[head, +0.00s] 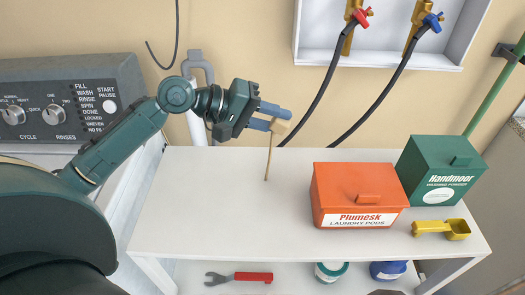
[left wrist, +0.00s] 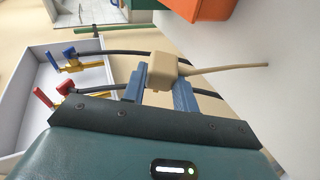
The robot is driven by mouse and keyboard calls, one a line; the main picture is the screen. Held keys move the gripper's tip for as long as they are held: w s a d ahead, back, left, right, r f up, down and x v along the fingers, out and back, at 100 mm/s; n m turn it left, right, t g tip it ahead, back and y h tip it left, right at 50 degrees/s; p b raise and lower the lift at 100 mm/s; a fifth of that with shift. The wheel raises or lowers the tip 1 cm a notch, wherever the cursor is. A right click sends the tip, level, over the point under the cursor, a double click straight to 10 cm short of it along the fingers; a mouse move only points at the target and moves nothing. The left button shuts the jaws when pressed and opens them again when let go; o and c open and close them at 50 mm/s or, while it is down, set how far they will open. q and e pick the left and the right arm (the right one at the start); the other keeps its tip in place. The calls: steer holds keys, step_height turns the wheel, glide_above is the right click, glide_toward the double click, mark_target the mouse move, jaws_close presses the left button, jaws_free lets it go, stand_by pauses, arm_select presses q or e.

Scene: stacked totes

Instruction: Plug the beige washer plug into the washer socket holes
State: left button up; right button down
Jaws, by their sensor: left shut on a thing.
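My left gripper (head: 281,116) is shut on the beige plug (head: 282,127), held in the air above the back of the white table, close to the beige wall. The plug's beige cord (head: 268,160) hangs down from it toward the table top. In the left wrist view the plug (left wrist: 166,68) sits between the two blue fingers of the gripper (left wrist: 160,84), with its cord leading off to the right. I cannot make out the plug's prongs. The washer socket holes do not show in either view. My right gripper is not in view.
The white table (head: 215,190) is clear at its left. An orange box (head: 340,180), green box (head: 425,180) and yellow scoop (head: 430,228) stand at right. Two dark hoses (head: 318,100) hang from the wall recess's valves. The washer panel (head: 60,108) is left.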

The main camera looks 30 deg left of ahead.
arm_select(q)
steer(key=w+a+r+n+t, duration=0.1)
steer(key=w+a+r+t, duration=0.1)
steer(key=r, duration=1)
steer(key=w+a+r+n+t+h, duration=0.1)
steer(key=w+a+r+n, duration=0.1)
steer(key=r, duration=1.1)
steer(key=w+a+r+n+t, duration=0.1)
steer(key=w+a+r, duration=0.3)
steer(key=r, duration=0.8)
steer(key=shift+w+a+r+t+h+b, duration=0.15)
steer(key=shift+w+t+h+b, duration=0.25)
steer(key=shift+t, duration=0.4)
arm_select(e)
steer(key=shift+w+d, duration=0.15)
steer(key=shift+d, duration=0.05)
